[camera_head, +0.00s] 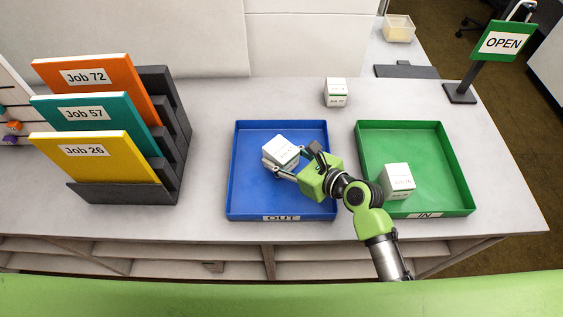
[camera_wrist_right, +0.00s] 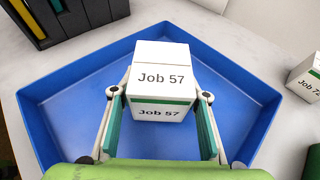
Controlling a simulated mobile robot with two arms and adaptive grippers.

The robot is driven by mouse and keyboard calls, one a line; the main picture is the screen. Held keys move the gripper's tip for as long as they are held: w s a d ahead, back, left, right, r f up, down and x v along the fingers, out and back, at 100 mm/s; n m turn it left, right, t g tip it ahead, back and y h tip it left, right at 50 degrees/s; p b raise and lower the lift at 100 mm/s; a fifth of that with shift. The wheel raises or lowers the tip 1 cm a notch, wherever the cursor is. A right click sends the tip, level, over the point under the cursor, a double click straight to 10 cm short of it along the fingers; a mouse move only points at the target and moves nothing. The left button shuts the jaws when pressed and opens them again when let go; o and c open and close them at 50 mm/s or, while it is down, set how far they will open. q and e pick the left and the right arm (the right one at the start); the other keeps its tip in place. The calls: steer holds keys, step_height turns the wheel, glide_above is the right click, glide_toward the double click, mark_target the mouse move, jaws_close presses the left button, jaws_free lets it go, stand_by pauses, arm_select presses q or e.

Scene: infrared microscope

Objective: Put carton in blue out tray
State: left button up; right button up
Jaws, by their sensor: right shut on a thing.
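A white carton (camera_head: 281,150) with a green band is between the fingers of my right gripper (camera_head: 283,162), over the blue out tray (camera_head: 247,200). In the right wrist view the carton (camera_wrist_right: 161,80) reads "Job 57", and the fingers of the right gripper (camera_wrist_right: 160,118) are shut on its two sides. The blue tray (camera_wrist_right: 55,125) surrounds it in that view. I cannot tell whether the carton touches the tray floor. My left gripper is not in view.
A green in tray (camera_head: 440,165) holds another white carton (camera_head: 398,181). A third carton (camera_head: 335,92) stands on the table behind the trays. A dark rack (camera_head: 170,130) with coloured job folders is at left. An OPEN sign (camera_head: 503,43) stands at right.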

steer(key=shift+f, duration=1.4)
steer(key=shift+s, duration=0.1)
steer(key=shift+f, duration=0.2)
steer(key=o, duration=1.1)
steer(key=shift+r, duration=0.1)
steer(key=shift+d+r, duration=0.1)
steer(key=shift+r, duration=0.05)
steer(key=b+v, duration=0.1)
steer(key=v, duration=1.1)
